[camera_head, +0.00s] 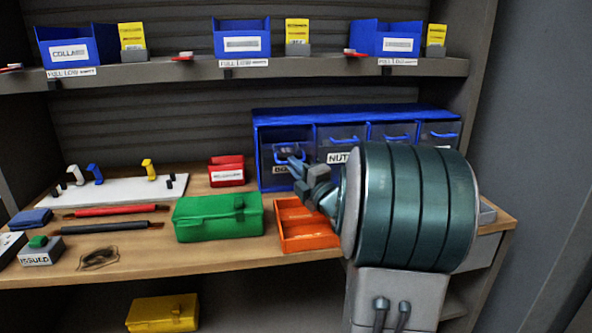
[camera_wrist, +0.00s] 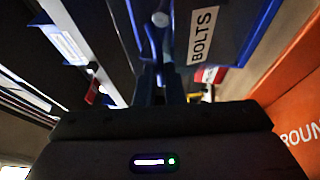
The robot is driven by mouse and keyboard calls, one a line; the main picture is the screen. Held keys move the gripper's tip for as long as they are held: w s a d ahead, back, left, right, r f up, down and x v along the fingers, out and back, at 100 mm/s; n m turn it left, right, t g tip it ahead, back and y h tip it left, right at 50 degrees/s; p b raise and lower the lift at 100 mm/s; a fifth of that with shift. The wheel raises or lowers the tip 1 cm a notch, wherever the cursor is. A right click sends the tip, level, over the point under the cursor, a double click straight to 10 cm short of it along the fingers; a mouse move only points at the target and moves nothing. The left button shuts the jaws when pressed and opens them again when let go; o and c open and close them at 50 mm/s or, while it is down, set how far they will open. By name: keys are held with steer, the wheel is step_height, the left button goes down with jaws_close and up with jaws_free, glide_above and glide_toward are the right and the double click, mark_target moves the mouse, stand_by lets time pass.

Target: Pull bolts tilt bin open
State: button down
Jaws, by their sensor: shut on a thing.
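The blue tilt-bin cabinet (camera_head: 355,115) stands at the back right of the workbench, with several clear-fronted bins. The bolts bin (camera_head: 268,158) is its leftmost one. Its handle and label sit lower than those of the neighbouring bins, and a dark gap shows above, so its front appears tilted outward. My gripper (camera_head: 294,164) is at this bin's front, shut on its blue handle; the fingers hide part of the label. In the wrist view the fingers (camera_wrist: 160,75) meet at the bin front beside the BOLTS label (camera_wrist: 203,35). The exact contact is dark there.
An orange tray (camera_head: 305,238) lies under my gripper, with a green box (camera_head: 218,217) to its left and a red bin (camera_head: 227,171) behind. My arm hides the bench's right part. A shelf (camera_head: 180,70) with blue bins runs above.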

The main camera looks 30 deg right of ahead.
steer(key=shift+d+f, duration=0.1)
steer(key=shift+f, duration=0.45)
steer(key=c, duration=1.6)
jaws_free()
steer(key=shift+w, duration=0.15)
steer(key=shift+o, duration=0.4)
steer(key=shift+w+d+f, duration=0.1)
steer(key=shift+w, duration=0.05)
steer(key=shift+r, duration=0.4)
